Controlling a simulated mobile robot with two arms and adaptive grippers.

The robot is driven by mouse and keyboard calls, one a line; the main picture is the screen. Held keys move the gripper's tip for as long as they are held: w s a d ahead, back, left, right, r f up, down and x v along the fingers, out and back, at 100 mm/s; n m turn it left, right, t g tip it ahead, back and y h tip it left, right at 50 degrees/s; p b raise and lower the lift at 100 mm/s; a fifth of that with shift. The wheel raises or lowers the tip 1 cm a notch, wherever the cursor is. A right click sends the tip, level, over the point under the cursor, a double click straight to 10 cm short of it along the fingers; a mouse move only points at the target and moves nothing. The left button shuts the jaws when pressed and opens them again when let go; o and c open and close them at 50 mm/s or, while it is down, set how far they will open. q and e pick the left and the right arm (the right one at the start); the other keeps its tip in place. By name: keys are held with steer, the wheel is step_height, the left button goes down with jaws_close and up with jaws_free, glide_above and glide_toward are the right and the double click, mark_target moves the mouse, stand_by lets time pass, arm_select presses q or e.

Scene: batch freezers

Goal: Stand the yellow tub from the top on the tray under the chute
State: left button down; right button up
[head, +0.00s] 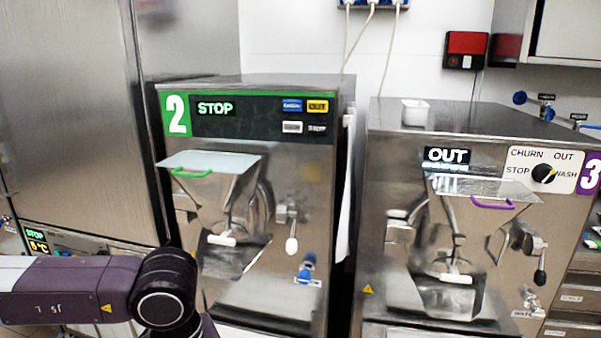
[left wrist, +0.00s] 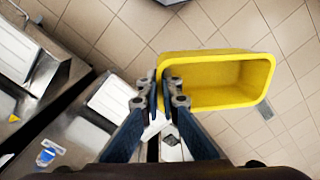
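The yellow tub (left wrist: 215,80) shows in the left wrist view, with tiled floor seen beyond it. My left gripper (left wrist: 163,92) is shut on the tub's near left wall, one finger on each side of it. The tub and the left gripper are outside the head view. Two steel machines show in the head view, each with a hopper-like chute: machine 2's chute (head: 215,185) and machine 3's chute (head: 470,205). White tray-like surfaces show low in front of them, one in the left wrist view (left wrist: 112,98). My right gripper is not in view.
A white tub (head: 414,112) stands on top of machine 3. Levers with white and black knobs and a blue tap (head: 306,270) stick out of the machine fronts. A tall steel cabinet (head: 75,120) is at the left. The tiled floor (left wrist: 110,40) in the left wrist view looks mostly clear.

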arm_select(q)
steer(key=a+m, duration=0.1)
steer(key=m, duration=0.1)
steer(key=s+a+m, duration=0.1)
steer(key=m, duration=0.1)
steer(key=s+a+m, duration=0.1)
steer(key=m, duration=0.1)
steer(key=shift+s+a+f+m, duration=0.15)
steer(key=shift+a+f+m, duration=0.1)
steer(key=shift+f+m, duration=0.15)
stand_by(0.7)
